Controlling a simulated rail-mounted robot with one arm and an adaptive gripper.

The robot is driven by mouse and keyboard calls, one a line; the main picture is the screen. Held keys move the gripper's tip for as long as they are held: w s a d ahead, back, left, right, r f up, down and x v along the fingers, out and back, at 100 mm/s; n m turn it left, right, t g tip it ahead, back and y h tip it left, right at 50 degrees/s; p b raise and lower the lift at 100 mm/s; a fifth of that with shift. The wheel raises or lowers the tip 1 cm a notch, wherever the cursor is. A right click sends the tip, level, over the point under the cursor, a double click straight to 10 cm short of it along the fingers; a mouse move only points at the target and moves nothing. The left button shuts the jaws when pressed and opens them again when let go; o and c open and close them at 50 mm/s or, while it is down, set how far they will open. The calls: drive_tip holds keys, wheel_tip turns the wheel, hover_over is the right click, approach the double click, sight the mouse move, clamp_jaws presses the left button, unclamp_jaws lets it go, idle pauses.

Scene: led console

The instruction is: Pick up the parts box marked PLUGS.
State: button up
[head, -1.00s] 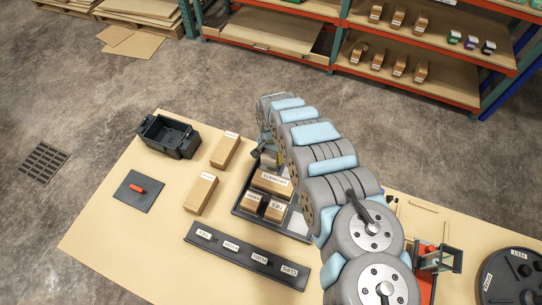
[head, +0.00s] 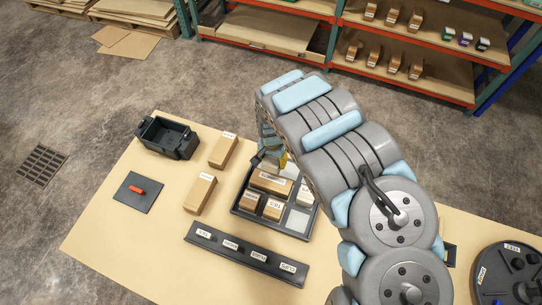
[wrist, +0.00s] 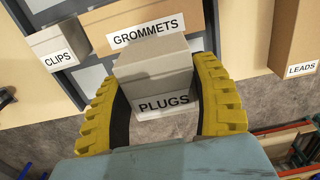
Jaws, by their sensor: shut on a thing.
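The grey box marked PLUGS (wrist: 155,68) sits between the yellow fingers of my gripper (wrist: 160,82) in the wrist view. The fingers are shut on its two sides, and its label faces the camera. It overlaps the brown GROMMETS box (wrist: 145,30) in the picture; whether it is clear of its support I cannot tell. In the head view my gripper (head: 268,159) is at the far side of the dark parts tray (head: 240,211), partly hidden by my arm. The PLUGS box is not clearly seen there.
The CLIPS box (wrist: 52,46) is beside GROMMETS, and LEADS (wrist: 294,40) stands apart at the right. In the head view a black open bin (head: 167,137) stands at the table's far left. A dark labelled strip (head: 246,254) lies in front of the tray.

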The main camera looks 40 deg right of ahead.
sight(275, 167)
drive_tip(key=shift+s+a+r+p, duration=0.45)
drive_tip(key=shift+s+p, duration=0.15)
drive_tip(key=shift+s, duration=0.1)
drive_tip(key=shift+s+a+r+p, duration=0.3)
drive_tip(key=shift+s+r+p, duration=0.2)
drive_tip(key=shift+s, duration=0.2)
drive_tip(key=s+a+p, duration=0.1)
drive_tip(key=p, duration=0.1)
drive_tip(key=s+r+p, duration=0.1)
drive_tip(key=p, duration=0.2)
drive_tip(key=s+a+p, duration=0.1)
drive_tip(key=s+p, duration=0.1)
drive_tip(key=shift+a+r+p, duration=0.3)
drive_tip(key=shift+a+r, duration=0.05)
drive_tip(key=shift+r, duration=0.05)
